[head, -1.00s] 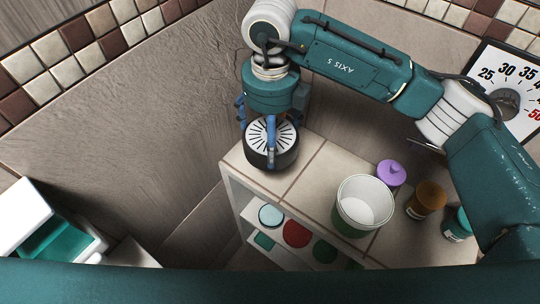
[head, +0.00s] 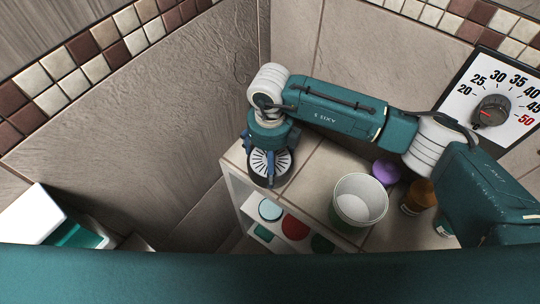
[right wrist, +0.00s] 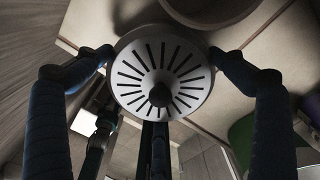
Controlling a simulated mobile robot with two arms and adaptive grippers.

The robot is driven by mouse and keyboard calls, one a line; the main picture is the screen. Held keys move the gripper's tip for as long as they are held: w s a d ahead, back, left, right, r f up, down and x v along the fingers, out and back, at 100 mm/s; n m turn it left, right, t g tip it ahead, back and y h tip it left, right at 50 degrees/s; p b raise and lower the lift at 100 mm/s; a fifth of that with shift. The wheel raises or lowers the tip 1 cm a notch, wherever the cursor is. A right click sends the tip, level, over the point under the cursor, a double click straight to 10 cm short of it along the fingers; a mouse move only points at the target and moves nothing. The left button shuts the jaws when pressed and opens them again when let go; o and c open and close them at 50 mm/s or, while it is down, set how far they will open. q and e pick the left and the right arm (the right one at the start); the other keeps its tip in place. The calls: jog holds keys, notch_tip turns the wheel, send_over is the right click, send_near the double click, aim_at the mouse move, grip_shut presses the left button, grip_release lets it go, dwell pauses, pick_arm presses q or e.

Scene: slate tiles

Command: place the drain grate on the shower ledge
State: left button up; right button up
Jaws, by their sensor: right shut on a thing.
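The drain grate (head: 268,162) is a round white disc with dark radial slots and a dark side. In the head view it is at the left end of the tiled shower ledge (head: 318,180). I cannot tell if it touches the tiles. My right gripper (head: 270,158) points down and is shut on the grate. In the right wrist view the fingers (right wrist: 160,52) grip opposite sides of the grate's rim, and the slotted face (right wrist: 135,75) with a dark centre knob shows between them. My left gripper is not in view.
A white bucket (head: 358,205), a purple lidded jar (head: 386,172), a brown jar (head: 418,196) and a teal jar (head: 446,224) stand right of the grate. Shelves with round items sit below the ledge. A wall dial (head: 492,112) is at right. Bare tile lies between grate and bucket.

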jog(key=shift+f, duration=0.1)
jog(key=shift+f, duration=0.15)
jog(key=o, duration=0.9)
jog(key=shift+r, duration=0.4)
notch_tip(320, 180, up, 11)
jog(key=b, duration=0.4)
jog(key=shift+f, duration=0.15)
jog(key=shift+r, duration=0.55)
